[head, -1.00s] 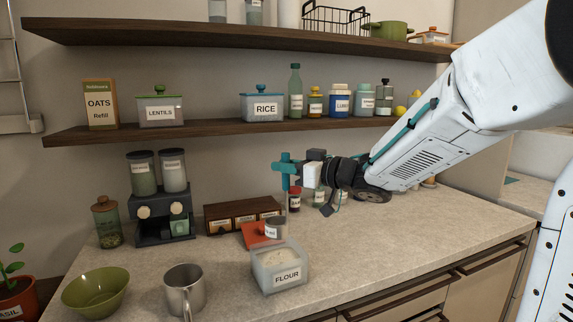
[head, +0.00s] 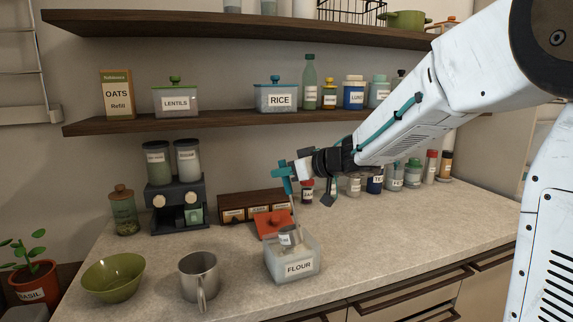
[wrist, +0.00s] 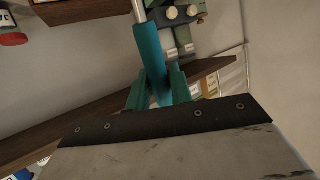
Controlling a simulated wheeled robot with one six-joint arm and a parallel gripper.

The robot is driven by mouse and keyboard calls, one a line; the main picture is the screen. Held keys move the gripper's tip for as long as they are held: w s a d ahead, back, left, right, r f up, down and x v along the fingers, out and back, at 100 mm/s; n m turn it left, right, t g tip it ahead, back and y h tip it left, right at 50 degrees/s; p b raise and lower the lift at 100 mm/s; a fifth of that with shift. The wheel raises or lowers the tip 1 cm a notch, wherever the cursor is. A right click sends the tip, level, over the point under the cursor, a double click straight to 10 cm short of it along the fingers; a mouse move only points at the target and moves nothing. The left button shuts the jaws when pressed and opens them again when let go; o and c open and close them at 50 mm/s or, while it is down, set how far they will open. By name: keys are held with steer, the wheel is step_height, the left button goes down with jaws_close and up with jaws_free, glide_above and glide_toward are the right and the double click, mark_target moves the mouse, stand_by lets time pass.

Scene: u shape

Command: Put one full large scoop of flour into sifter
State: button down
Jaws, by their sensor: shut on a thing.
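The clear flour container (head: 297,268) stands open on the counter, with pale flour inside. My gripper (head: 287,176) is above it, shut on the teal handle of a scoop (head: 288,239). The scoop's metal bowl is tilted at the container's opening, partly inside it. I cannot tell whether it holds flour. In the wrist view, the green fingers grip the teal handle (wrist: 151,62); the scoop's bowl is out of sight. The metal cup with a handle (head: 199,276), apparently the sifter, stands upright left of the flour.
A red lid (head: 273,224) lies behind the flour container, before a wooden drawer box (head: 250,206). A green bowl (head: 113,278) stands left of the metal cup. Several jars line the back right. A shelf (head: 200,122) runs above. The right front counter is clear.

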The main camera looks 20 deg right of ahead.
steer(key=shift+w+a+f, duration=0.5)
steer(key=shift+w+f, duration=0.55)
steer(key=shift+f, duration=2.6)
steer(key=shift+s+d+n+t+y, duration=0.1)
steer(key=shift+s+d+t+y, duration=0.35)
steer(key=shift+s, duration=0.75)
steer(key=shift+s+d+n+t+y, duration=0.1)
steer(key=shift+s+d+t+y, duration=0.2)
steer(key=shift+s+d+t, duration=0.65)
steer(key=shift+s+d+n+t+y, duration=0.1)
steer(key=shift+s+d+t+y, duration=0.2)
steer(key=shift+s, duration=1.1)
step_height(320, 180, up, 13)
steer(key=shift+s, duration=0.2)
